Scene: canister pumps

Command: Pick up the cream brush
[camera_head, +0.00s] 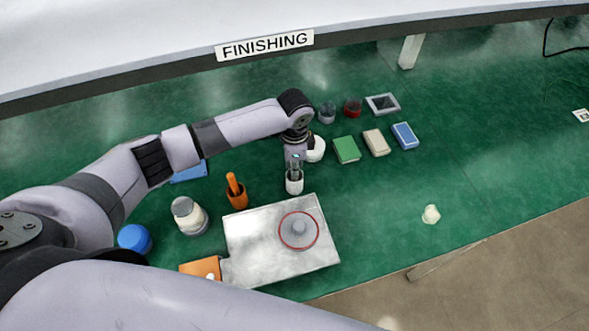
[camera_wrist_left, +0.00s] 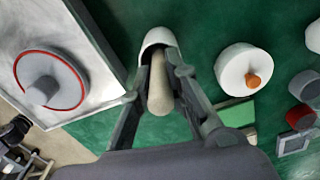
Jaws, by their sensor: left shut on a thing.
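The cream brush (camera_wrist_left: 160,88) stands in a white cup (camera_wrist_left: 158,38), with its rounded handle toward the left wrist camera. In the head view the white cup (camera_head: 294,186) stands on the green bench just behind the metal plate. My left gripper (camera_head: 294,168) points down over this cup. In the left wrist view its two fingers (camera_wrist_left: 160,76) are closed on the brush handle, one on each side. The lower end of the brush is hidden in the cup. My right gripper is not in view.
A metal plate (camera_head: 248,256) with a red-ringed grey knob (camera_head: 298,230) lies in front. An orange cup (camera_head: 238,200) with an orange handle and a white-grey jar (camera_head: 189,218) stand left. Green (camera_head: 346,149), cream (camera_head: 376,142) and blue (camera_head: 405,135) blocks lie right.

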